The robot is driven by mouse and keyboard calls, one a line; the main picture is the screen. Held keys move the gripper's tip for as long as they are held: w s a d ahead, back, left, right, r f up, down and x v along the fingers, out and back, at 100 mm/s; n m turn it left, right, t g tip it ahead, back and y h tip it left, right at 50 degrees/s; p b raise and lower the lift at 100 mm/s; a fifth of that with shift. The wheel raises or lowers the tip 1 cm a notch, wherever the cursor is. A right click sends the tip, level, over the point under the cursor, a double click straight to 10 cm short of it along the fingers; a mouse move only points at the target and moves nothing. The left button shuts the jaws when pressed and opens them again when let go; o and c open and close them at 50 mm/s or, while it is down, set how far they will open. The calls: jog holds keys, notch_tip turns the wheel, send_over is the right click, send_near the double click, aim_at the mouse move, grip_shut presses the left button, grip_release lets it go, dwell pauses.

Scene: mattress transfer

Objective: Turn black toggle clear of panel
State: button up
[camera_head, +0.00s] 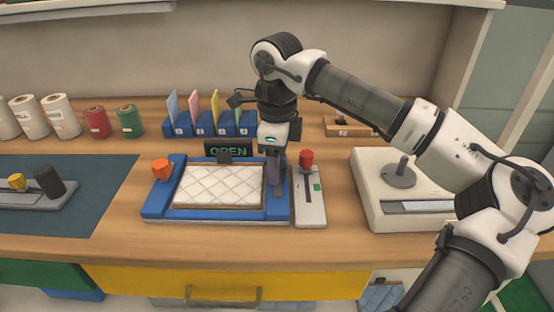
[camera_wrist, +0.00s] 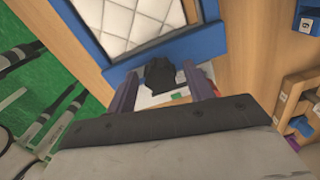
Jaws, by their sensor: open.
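A white quilted panel (camera_head: 219,185) lies in a blue frame (camera_head: 157,206) on the counter. It also shows at the top of the wrist view (camera_wrist: 128,22). My gripper (camera_head: 274,178) points down at the frame's right side, with its purple fingers apart. In the wrist view a black toggle (camera_wrist: 159,74) shows between the open fingers, by the frame's blue rim (camera_wrist: 165,52). I cannot tell whether the fingers touch it. In the head view my gripper hides that spot. An orange toggle (camera_head: 161,169) sits at the frame's left, and a black block (camera_head: 224,156) at its back edge.
A slider box with a red knob (camera_head: 306,159) stands close to the frame's right. An OPEN sign (camera_head: 228,150) and blue card holders (camera_head: 203,130) stand behind. A white machine (camera_head: 372,190) is farther right. The wood in front of the frame is clear.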

notch_tip(320, 180, up, 14)
dwell(0.6)
jog(key=shift+f, duration=0.15)
